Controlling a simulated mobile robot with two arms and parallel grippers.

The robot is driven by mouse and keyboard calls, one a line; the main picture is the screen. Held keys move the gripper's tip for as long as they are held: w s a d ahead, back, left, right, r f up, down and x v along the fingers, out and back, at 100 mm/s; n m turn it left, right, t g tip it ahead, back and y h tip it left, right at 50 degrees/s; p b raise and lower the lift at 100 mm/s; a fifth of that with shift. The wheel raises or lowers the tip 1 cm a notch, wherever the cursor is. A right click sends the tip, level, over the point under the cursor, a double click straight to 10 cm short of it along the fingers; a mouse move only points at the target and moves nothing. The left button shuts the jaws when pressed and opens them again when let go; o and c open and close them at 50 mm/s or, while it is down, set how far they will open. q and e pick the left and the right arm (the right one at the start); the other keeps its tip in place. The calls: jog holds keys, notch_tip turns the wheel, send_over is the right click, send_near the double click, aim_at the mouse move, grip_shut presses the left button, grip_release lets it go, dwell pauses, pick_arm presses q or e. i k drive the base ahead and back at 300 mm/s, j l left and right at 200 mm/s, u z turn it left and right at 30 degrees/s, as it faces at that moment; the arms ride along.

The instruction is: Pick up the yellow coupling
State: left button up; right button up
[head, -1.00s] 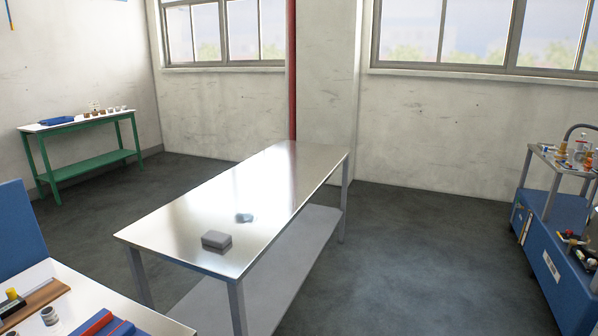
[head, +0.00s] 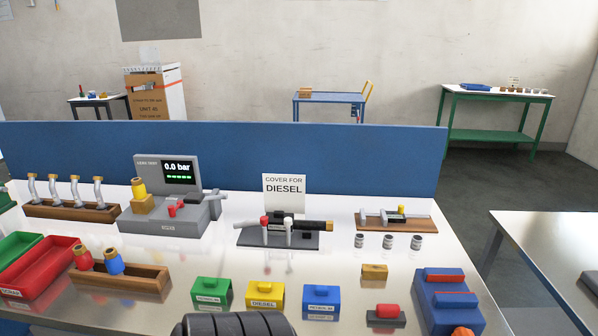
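A yellow cylindrical piece (head: 138,188) stands upright on a tan block at the left side of the grey leak tester (head: 168,228). A small yellow piece (head: 401,211) also shows on the wooden board (head: 370,221) at the right. I cannot tell for sure which one is the yellow coupling. A red and a blue fitting, each with a brass-coloured top, stand in a wooden tray (head: 148,280) at the left front.
Green, yellow and blue covers (head: 265,294) line the bench front. A grey fixture (head: 278,238) with a "COVER FOR DIESEL" sign stands mid-bench. A blue panel (head: 250,152) closes the back. A dark ridged shape (head: 235,325) covers part of the bottom edge.

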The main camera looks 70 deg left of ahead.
aim_at(138, 189)
jog(key=u, duration=3.3)
